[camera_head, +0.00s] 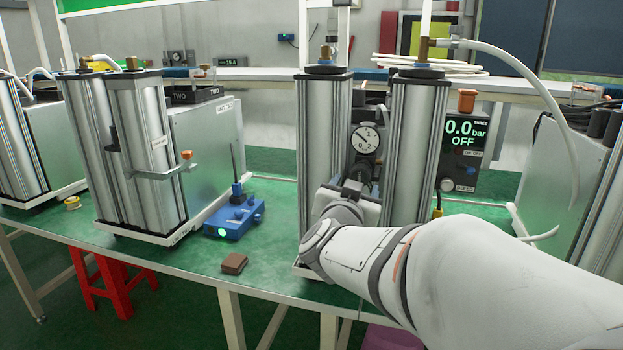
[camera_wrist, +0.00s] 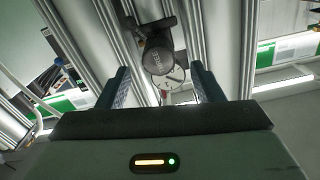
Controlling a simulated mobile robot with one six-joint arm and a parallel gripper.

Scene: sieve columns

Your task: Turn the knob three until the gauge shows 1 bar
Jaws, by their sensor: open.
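The round white gauge (camera_head: 365,138) sits between the two metal columns of unit three in the head view; its exact reading is too small to tell. The display (camera_head: 463,132) marked THREE reads 0.0 bar and OFF. In the wrist view a dark round knob (camera_wrist: 158,60) with lettering that looks like THREE lies ahead between the columns, with a pale dial partly behind it. My gripper (camera_wrist: 160,72) is open, its two fingers on either side of the knob's line, apparently not touching it.
The left column (camera_head: 324,150) and right column (camera_head: 411,150) flank the gauge closely. A blue box (camera_head: 232,222) with a green light and a brown block (camera_head: 234,263) lie left on the green table (camera_head: 180,262). Unit two (camera_head: 140,150) stands farther left. A pale hose (camera_head: 560,110) hangs at right.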

